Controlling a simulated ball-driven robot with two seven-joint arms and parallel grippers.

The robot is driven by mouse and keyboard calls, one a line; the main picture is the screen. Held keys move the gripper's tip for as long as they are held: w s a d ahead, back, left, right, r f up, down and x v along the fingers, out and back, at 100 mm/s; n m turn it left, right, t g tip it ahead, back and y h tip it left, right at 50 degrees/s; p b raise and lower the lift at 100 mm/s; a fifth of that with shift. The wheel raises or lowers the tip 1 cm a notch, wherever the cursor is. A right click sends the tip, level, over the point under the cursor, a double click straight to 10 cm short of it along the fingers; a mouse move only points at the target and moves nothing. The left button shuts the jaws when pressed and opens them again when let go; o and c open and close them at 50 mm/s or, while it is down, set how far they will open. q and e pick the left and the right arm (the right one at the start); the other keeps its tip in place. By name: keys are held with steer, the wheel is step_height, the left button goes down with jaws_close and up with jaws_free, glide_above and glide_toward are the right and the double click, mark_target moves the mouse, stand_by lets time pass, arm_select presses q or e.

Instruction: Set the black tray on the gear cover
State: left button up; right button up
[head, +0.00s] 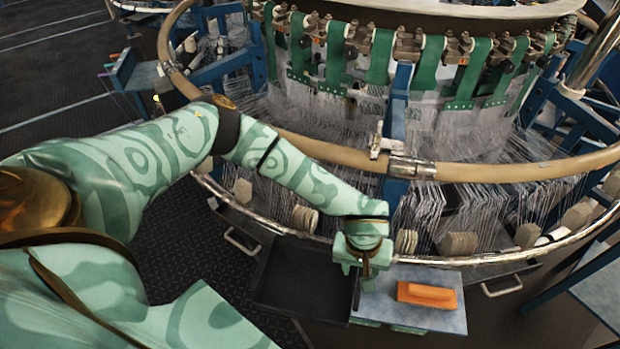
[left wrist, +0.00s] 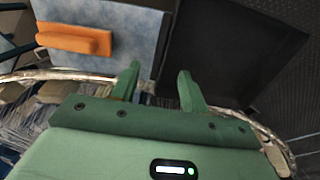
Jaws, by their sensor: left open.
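The black tray (head: 302,278) is a shallow dark rectangle at lower centre in the head view. It also fills the upper right of the left wrist view (left wrist: 222,50). My left gripper (head: 363,283) is above the tray's right edge in the head view. In the left wrist view its two open fingers (left wrist: 160,82) lie on either side of the line of that edge; I cannot tell whether they touch it. A blue-grey plate (head: 440,318), possibly the gear cover, is right beside the tray. My right gripper is not in view.
An orange block-like tool (head: 427,295) lies on the blue-grey plate. The loom's metal ring (head: 470,260) and wooden ring (head: 500,171) curve close behind the gripper, with many threads between. A dark patterned floor (head: 195,250) is at the left.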

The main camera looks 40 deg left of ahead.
mark_target(358, 284)
arm_select(q)
step_height(358, 284, down, 2)
steer(key=shift+d+f, duration=0.1)
steer(key=shift+w+f+b, duration=0.1)
steer(key=shift+f+b, duration=0.2)
steer(key=shift+f, duration=0.15)
step_height(358, 284, down, 5)
steer(key=shift+d+f+b, duration=0.1)
steer(key=shift+b, duration=0.9)
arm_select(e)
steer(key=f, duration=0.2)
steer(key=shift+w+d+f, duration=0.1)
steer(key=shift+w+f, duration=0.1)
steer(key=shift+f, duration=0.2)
arm_select(q)
jaws_close()
